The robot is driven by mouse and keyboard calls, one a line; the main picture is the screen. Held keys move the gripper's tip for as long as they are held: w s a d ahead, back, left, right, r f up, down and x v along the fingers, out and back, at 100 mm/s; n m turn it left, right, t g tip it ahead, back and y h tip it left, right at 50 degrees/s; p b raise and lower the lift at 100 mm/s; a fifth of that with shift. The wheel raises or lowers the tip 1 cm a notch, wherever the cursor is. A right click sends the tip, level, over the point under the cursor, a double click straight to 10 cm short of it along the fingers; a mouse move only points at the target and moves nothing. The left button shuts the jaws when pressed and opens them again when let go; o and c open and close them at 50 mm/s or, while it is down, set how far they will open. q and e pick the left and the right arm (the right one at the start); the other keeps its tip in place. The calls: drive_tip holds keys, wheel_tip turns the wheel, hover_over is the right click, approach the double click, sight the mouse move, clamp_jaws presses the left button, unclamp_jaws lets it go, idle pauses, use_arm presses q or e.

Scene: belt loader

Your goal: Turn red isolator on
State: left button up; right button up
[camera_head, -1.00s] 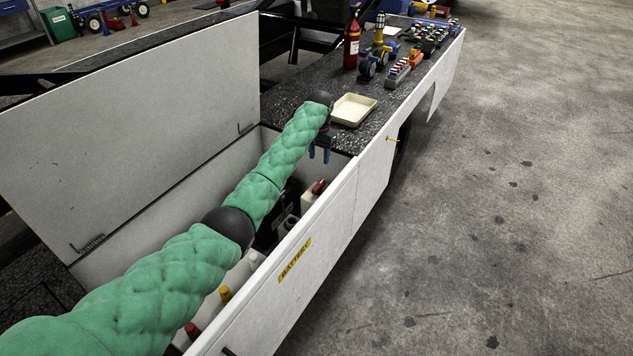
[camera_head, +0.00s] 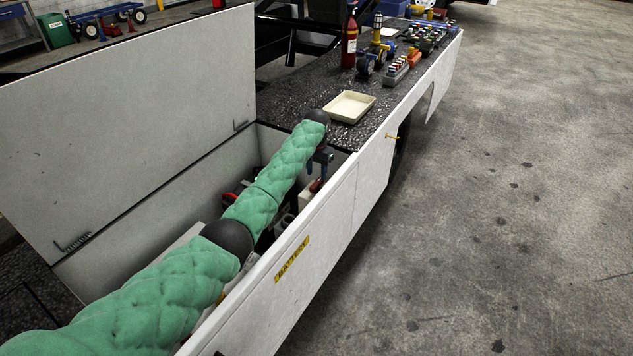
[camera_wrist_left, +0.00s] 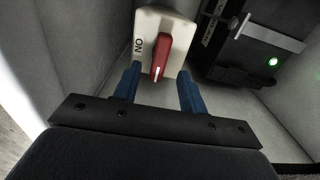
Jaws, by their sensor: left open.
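The isolator is a white box (camera_wrist_left: 178,30) with a red handle (camera_wrist_left: 161,58) in the left wrist view. The handle lies roughly up and down in that picture, its white mark at the lower end, and the word ON is printed to its left. Contact cannot be told. In the head view the gripper (camera_head: 322,163) is over the box.
The compartment's front wall (camera_head: 300,270), marked BATTERY, runs close to my arm. Its lid (camera_head: 130,120) stands open at the left. A dark unit with a green light (camera_wrist_left: 272,61) is beside the isolator. A cream tray (camera_head: 349,107) lies on the black deck beyond.

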sight(316, 183)
use_arm(q)
drive_tip(key=shift+f, duration=2.45)
use_arm(e)
drive_tip(key=shift+s+d+r, duration=0.15)
drive_tip(key=shift+d+r, duration=0.15)
drive_tip(key=shift+d, duration=0.05)
use_arm(q)
clamp_jaws()
